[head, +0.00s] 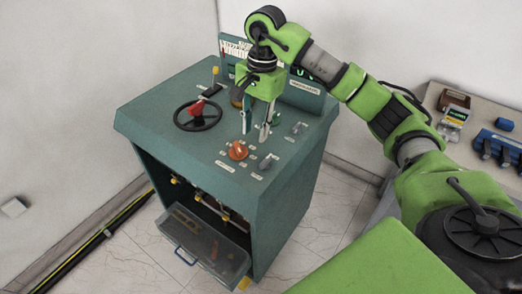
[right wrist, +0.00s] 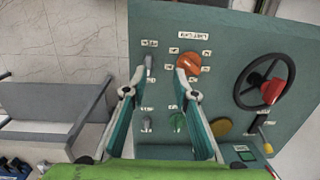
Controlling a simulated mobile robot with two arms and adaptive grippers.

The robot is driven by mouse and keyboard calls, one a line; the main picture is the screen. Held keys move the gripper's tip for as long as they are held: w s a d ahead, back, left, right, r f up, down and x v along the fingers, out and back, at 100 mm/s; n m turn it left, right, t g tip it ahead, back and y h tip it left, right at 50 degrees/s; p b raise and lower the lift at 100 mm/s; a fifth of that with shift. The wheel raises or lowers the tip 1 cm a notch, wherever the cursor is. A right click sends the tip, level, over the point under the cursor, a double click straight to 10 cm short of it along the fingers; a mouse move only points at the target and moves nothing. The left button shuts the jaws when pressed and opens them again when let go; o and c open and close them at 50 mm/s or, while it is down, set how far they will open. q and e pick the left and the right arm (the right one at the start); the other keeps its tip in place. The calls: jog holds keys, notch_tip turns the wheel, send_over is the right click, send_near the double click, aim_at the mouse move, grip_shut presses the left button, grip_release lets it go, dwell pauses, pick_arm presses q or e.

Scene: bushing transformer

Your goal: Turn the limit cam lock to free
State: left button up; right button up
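An orange-red knob (head: 237,150) sits near the front edge of the teal cabinet's top panel (head: 150,118). In the right wrist view the orange knob (right wrist: 187,63) lies beside a label that seems to read limit cam (right wrist: 191,35). A grey lever knob (head: 266,162) stands beside it; this grey knob also shows in the right wrist view (right wrist: 149,66). I cannot tell which of these is the lock, nor read the small position labels. My right gripper (head: 255,134) points down over the panel, open and empty. In the right wrist view its fingertips (right wrist: 159,76) are apart, with panel visible between them. My left gripper is not in view.
A second grey knob (head: 298,129), a green knob (right wrist: 178,121) and a black handwheel with a red part (head: 198,116) share the panel. An open drawer (head: 206,249) juts out below. A side bench (head: 470,135) with boxes stands at the right.

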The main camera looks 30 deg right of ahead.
jog(key=d+r+h, duration=0.1)
jog(key=d, duration=0.2)
send_near(266, 160)
jog(key=shift+w+a, duration=0.15)
notch_tip(266, 160, down, 9)
jog(key=shift+r+p, duration=0.15)
jog(key=shift+p, duration=0.8)
jog(key=shift+c, duration=0.2)
grip_shut()
